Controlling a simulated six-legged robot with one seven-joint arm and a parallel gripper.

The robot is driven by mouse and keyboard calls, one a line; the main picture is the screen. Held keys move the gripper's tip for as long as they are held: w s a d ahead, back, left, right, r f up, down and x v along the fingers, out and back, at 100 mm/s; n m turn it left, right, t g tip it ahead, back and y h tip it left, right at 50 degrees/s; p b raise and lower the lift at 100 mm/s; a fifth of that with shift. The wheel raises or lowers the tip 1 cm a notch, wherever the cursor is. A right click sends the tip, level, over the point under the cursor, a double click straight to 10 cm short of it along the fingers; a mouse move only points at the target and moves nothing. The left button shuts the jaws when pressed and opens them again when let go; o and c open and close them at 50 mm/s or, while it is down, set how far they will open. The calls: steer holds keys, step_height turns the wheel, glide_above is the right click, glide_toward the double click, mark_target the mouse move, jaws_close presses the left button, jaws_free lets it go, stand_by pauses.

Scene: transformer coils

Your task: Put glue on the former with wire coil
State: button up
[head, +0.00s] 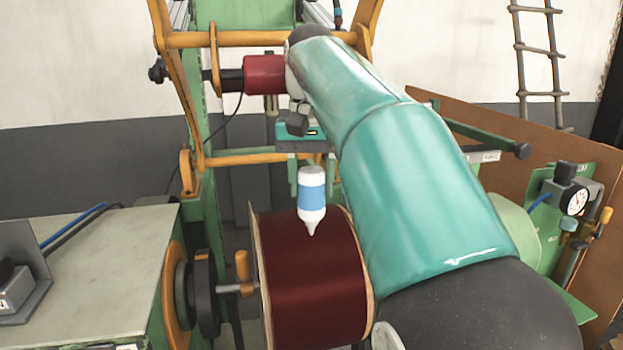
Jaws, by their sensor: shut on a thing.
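A white glue bottle with a blue band (312,192) is upside down, its nozzle pointing down over the top of the former with dark red wire coil (312,280). The nozzle tip is at or just above the wire; I cannot tell if it touches. My gripper (311,157) is shut on the bottle's upper end, at the end of my teal arm. Its fingers are small and partly hidden. The former's pale flanges show at both sides of the winding, and my arm covers part of its right side. No glue is visible on the coil.
The former sits beside a winding machine with an orange-rimmed wheel (174,310) and an orange handle (242,266). A grey-green table (95,262) is at the left. A pressure gauge (575,203) and brown board (540,170) stand at the right. A green-orange frame rises behind.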

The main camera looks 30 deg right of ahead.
stand_by(0.4)
steer(key=shift+r, duration=2.45)
steer(key=shift+s, duration=0.15)
